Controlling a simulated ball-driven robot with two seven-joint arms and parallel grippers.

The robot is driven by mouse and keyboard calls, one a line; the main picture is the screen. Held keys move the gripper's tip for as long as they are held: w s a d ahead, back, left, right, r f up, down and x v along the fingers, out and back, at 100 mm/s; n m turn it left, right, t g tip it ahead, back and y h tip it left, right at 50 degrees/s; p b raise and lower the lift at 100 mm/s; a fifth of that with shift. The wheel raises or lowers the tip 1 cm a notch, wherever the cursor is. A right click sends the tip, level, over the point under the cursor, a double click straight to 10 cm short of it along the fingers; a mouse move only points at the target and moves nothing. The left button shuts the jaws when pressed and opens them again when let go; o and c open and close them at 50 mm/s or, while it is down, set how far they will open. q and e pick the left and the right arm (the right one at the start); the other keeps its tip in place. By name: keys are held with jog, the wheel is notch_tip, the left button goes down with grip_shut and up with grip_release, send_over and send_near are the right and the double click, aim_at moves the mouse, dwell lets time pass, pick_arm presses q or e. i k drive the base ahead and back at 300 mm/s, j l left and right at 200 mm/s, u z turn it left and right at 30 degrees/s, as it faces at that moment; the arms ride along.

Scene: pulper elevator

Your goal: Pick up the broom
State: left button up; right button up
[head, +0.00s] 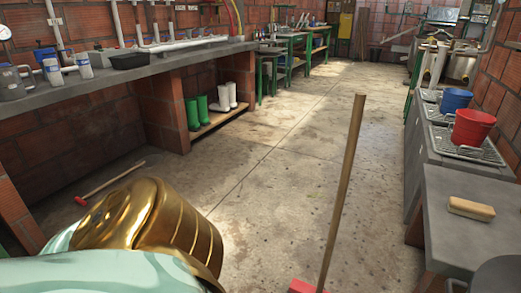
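A broom with a long wooden handle (343,185) stands nearly upright, tilted a little, right of the middle in the head view. Part of its red head (303,286) shows at the bottom edge; the rest is cut off. What holds it up is not visible. A second long-handled tool (110,182) with a red end lies on the floor at the left, and I cannot tell what kind it is. Neither of my grippers is in view. A mint and gold part of my own body fills the lower left.
A grey counter (140,70) runs along the left brick wall, with green boots (197,113) and white boots (227,97) on a low shelf. At right, a grey counter holds a red bucket (472,128), a blue bucket (455,101) and a brush (471,208). The middle floor is clear.

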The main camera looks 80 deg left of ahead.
aim_at(297, 285)
jog(key=k+l+u, duration=0.1)
jog(key=u, duration=1.35)
jog(key=i+l+u, duration=0.1)
jog(key=i, duration=0.45)
jog(key=i+l+u, duration=0.1)
jog(key=i+l, duration=0.2)
jog(key=i, duration=0.2)
